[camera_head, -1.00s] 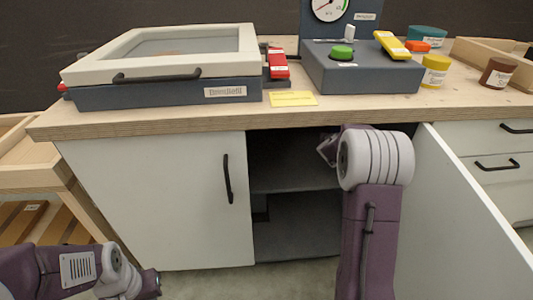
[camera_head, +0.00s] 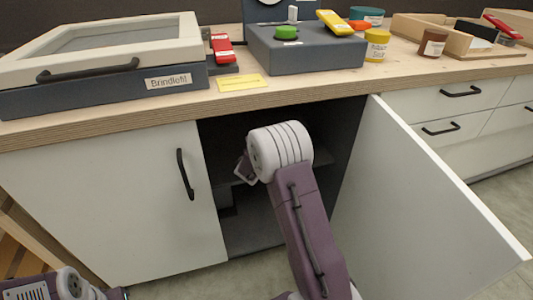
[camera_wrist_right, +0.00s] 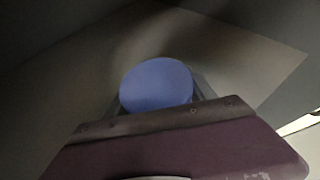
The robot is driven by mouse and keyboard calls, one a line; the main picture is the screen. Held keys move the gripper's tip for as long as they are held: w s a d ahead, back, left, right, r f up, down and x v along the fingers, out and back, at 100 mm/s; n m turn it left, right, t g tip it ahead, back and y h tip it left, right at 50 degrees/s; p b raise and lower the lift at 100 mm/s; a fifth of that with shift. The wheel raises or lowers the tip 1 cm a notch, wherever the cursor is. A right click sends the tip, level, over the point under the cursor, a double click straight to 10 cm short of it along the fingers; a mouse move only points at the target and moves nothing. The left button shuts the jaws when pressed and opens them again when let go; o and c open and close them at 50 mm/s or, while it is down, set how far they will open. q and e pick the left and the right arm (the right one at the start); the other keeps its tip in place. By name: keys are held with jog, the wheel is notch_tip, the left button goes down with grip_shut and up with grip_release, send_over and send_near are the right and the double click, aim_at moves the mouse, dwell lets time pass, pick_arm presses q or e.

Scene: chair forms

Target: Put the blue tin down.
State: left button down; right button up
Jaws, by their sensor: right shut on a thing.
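The blue tin (camera_wrist_right: 156,85) shows in the right wrist view as a round blue top between the fingers. My right gripper (camera_head: 245,169) is shut on it. In the head view this gripper is at the opening of the lower cupboard, left of the white wrist joint, and the tin cannot be made out there. A grey surface (camera_wrist_right: 235,60) lies beyond the tin in the wrist view. I cannot tell whether the tin touches it. A dark grey shelf (camera_head: 312,160) crosses the cupboard. My left arm shows only at the bottom left, its fingers out of view.
The right cupboard door (camera_head: 415,200) stands open, right of my right arm. The left door (camera_head: 110,205) is shut. The worktop (camera_head: 300,88) above holds a framed lid box (camera_head: 90,90), a blue-grey device (camera_head: 310,58), a yellow jar (camera_head: 377,46) and a brown jar (camera_head: 433,42).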

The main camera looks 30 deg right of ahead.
jog(key=o, duration=1.6)
